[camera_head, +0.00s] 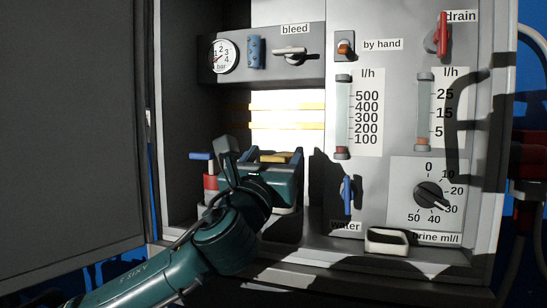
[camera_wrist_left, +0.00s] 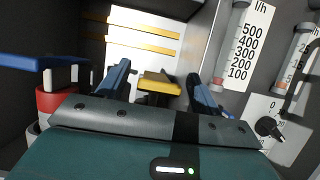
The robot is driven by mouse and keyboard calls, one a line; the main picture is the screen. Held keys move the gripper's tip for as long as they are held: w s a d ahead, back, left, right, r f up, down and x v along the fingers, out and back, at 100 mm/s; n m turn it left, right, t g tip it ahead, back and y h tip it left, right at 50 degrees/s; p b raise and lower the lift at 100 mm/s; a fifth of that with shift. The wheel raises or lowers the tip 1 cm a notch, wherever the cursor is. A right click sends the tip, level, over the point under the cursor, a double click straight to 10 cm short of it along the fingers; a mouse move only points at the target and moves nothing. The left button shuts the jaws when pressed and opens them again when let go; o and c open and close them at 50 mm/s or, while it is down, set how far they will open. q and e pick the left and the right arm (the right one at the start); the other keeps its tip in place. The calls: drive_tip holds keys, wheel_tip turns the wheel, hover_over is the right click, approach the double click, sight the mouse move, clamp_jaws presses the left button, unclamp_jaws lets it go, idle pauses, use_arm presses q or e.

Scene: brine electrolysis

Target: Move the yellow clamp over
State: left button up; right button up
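The yellow clamp (camera_head: 281,157) is inside the cabinet recess, mostly hidden behind my left gripper in the head view. In the left wrist view the yellow clamp (camera_wrist_left: 158,83) shows as a flat yellow piece on a dark body. My left gripper (camera_head: 274,160) reaches into the recess. In the left wrist view my left gripper (camera_wrist_left: 160,88) is open, with one blue-grey finger on each side of the clamp and visible gaps between. Whether the clamp lies fully between the fingertips in depth is hard to tell. My right gripper is not in view.
A red-and-white part with a blue lever (camera_head: 200,156) stands left of my gripper. The blue water valve (camera_head: 347,194) and a small white tray (camera_head: 387,240) are to the right. A large grey door (camera_head: 70,130) fills the left. A bright panel (camera_head: 287,108) lies behind.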

use_arm(q)
drive_tip(key=c, duration=1.4)
drive_tip(key=shift+r+p, duration=0.3)
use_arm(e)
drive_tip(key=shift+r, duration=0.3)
use_arm(q)
drive_tip(key=shift+a+r, duration=0.1)
